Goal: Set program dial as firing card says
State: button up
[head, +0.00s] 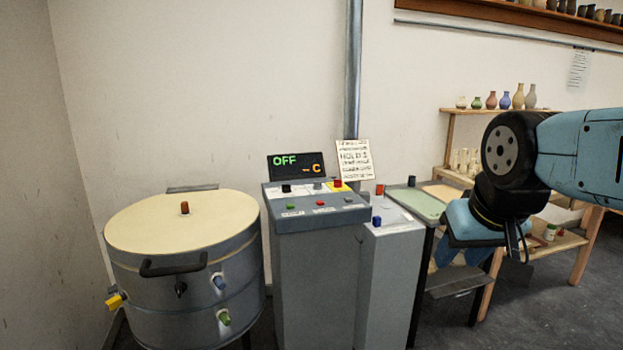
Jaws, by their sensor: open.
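The grey control cabinet (318,265) stands right of the kiln, with several small knobs and buttons on its sloping top. A black knob (286,188), a grey knob (317,185) and a red knob (337,183) sit along its back; I cannot tell which is the program dial or read its setting. The firing card (354,160) stands behind; its largest line looks like "HOLD" and a figure, perhaps 3, the rest too small to read. The display (296,166) shows "OFF" and "– C". My gripper (519,250) is open, pointing down at the right, well away from the cabinet.
The round kiln (184,265) with cream lid and black handle stands at the left. A lower grey box (392,280) with red and blue knobs adjoins the cabinet. A table with a green top (416,204) and pottery shelves (465,110) are at the right.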

aim_at(286, 188)
jog(key=z, duration=0.4)
jog(key=i, duration=2.05)
jog(key=u, duration=0.85)
jog(key=k, duration=0.9)
jog(key=u, duration=0.25)
jog(key=i, duration=0.95)
jog(key=z, duration=0.15)
